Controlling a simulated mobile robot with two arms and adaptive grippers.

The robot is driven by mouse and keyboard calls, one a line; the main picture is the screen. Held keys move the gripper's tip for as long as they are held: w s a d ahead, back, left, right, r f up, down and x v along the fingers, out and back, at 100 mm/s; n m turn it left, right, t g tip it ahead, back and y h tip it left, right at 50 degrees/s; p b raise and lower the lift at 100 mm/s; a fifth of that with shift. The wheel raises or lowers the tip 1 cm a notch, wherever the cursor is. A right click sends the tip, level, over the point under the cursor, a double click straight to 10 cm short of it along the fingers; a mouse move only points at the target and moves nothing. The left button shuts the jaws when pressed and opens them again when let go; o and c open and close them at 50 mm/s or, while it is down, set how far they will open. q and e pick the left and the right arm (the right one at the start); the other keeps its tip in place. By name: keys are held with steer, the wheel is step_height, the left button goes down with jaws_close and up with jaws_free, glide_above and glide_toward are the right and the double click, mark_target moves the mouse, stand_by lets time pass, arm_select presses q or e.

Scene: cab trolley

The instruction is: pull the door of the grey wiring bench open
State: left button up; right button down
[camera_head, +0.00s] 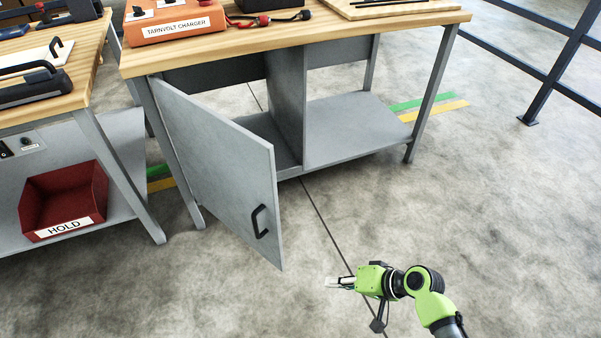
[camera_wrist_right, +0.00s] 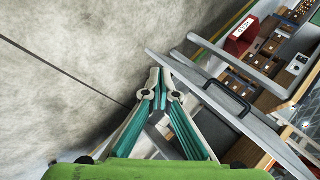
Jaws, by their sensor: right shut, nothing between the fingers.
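The grey wiring bench (camera_head: 360,125) has a wooden top. Its grey door (camera_head: 215,150) is hinged at the left leg and stands wide open, swung out toward the front. A black handle (camera_head: 259,221) sits near the door's free edge; it also shows in the right wrist view (camera_wrist_right: 228,98). My right gripper (camera_head: 332,282) is to the right of and below the handle in the head view, apart from the door, over bare floor. In the right wrist view its fingertips (camera_wrist_right: 161,75) are together with nothing between them. My left gripper is not in view.
On the bench top are an orange charger (camera_head: 174,20) and a board (camera_head: 390,8). A second bench on the left holds a red HOLD bin (camera_head: 63,200) on its lower shelf. A dark railing (camera_head: 560,70) stands at right. The front floor is clear.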

steer(key=w+r+m+t+y, duration=0.1)
steer(key=w+r+y, duration=0.3)
steer(key=r, duration=0.5)
steer(key=w+d+r+m+t+y, duration=0.1)
steer(key=w+r+t, duration=0.1)
steer(key=w+r, duration=0.45)
steer(key=w+r+m+t+y, duration=0.1)
steer(key=w+r+m+y, duration=0.15)
steer(key=r, duration=0.75)
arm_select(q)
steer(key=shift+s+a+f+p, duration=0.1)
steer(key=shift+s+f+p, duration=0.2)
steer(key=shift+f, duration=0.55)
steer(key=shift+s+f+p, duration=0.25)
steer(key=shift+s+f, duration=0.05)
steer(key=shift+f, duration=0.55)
arm_select(e)
steer(key=w+a, duration=0.2)
steer(key=a, duration=0.9)
steer(key=shift+w+n, duration=0.3)
steer(key=shift+n, duration=0.15)
steer(key=shift+a, duration=0.1)
